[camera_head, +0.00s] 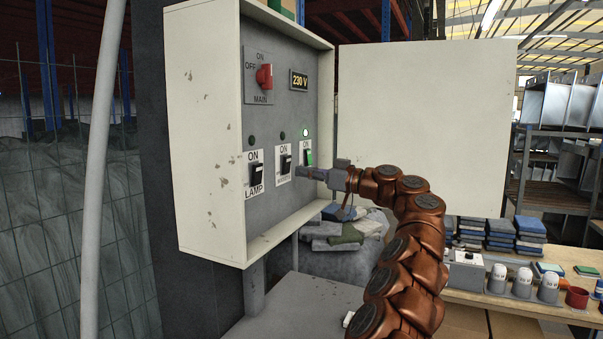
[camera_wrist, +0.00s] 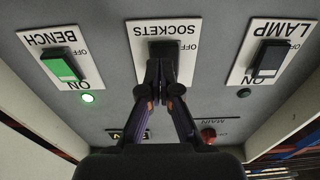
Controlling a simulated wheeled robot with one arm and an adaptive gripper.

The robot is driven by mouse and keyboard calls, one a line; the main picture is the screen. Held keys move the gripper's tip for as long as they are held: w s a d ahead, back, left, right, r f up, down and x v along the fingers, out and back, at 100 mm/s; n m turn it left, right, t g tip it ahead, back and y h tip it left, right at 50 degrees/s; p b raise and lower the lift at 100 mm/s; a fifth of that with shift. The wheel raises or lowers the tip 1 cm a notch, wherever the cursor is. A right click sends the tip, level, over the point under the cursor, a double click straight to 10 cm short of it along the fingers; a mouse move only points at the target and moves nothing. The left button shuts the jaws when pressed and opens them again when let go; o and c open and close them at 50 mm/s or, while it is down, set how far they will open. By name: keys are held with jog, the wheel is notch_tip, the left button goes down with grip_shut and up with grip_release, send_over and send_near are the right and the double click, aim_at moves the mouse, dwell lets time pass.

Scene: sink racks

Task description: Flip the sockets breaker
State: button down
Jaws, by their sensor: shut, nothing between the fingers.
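The sockets breaker is the middle switch (camera_head: 285,163) of three in a row on the grey panel. It is a black rocker on a white plate, and the small indicator above it looks dark. In the wrist view, which is upside down, its plate is labelled SOCKETS (camera_wrist: 170,30). My gripper (camera_head: 302,171) is shut and empty, pointing at this switch. In the wrist view its fingertips (camera_wrist: 163,92) are together over the plate's ON end and hide part of the rocker. I cannot tell whether they touch it.
The lamp switch (camera_head: 256,173) is black with a dark indicator; the bench switch (camera_head: 309,158) is green with a lit indicator. A red main knob (camera_head: 264,76) and a 230 V display (camera_head: 299,80) sit above. The box's open door (camera_head: 425,120) stands right, behind my arm.

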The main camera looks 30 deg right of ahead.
jog(key=r+b+v, duration=0.1)
jog(key=v, duration=1)
jog(key=shift+s+f, duration=0.35)
jog(key=shift+f, duration=0.1)
